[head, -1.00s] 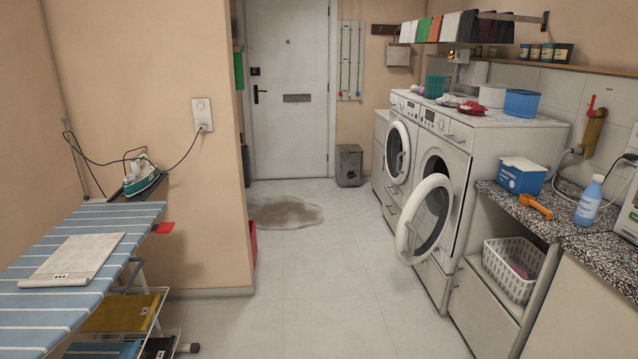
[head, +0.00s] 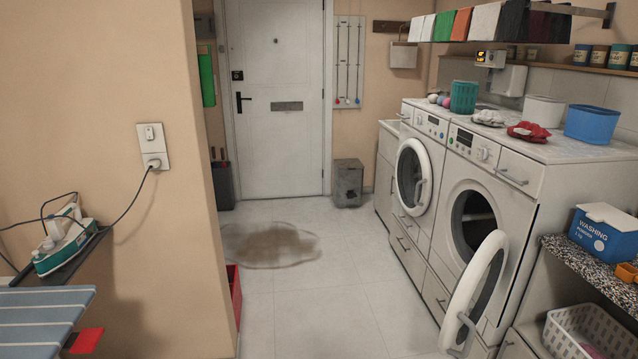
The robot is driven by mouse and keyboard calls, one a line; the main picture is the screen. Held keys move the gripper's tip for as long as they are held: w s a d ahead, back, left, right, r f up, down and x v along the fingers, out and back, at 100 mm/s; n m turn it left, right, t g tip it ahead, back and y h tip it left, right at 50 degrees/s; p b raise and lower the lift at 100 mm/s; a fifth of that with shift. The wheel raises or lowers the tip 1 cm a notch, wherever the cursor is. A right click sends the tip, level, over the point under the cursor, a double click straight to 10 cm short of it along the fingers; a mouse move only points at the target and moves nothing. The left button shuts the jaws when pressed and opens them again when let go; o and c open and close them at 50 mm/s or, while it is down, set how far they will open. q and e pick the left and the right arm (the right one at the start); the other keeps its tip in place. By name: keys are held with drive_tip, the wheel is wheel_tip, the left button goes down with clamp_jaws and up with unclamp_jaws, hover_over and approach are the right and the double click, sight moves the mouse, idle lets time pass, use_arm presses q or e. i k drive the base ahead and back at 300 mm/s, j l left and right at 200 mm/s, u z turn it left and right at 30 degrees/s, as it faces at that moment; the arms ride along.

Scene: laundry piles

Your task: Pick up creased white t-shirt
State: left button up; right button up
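No garment that I can surely tell as the creased white t-shirt is in view. The ironing board (head: 38,322) shows only its blue striped end at the lower left, with nothing lying on that part. A small crumpled white cloth (head: 488,117) lies on the washing machines' top beside a red and white one (head: 529,131); I cannot tell what they are. Neither of my grippers is in view.
A green and white iron (head: 65,242) stands behind the board. A wall corner juts out on the left. The near washer's round door (head: 473,295) hangs open into the aisle. A brown puddle (head: 268,245) lies on the floor before the white door (head: 277,110).

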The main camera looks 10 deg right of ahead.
sight(486, 117)
drive_tip(key=i+z, duration=0.15)
drive_tip(key=i, duration=0.7)
drive_tip(key=i+j+z, duration=0.15)
drive_tip(key=i, duration=0.7)
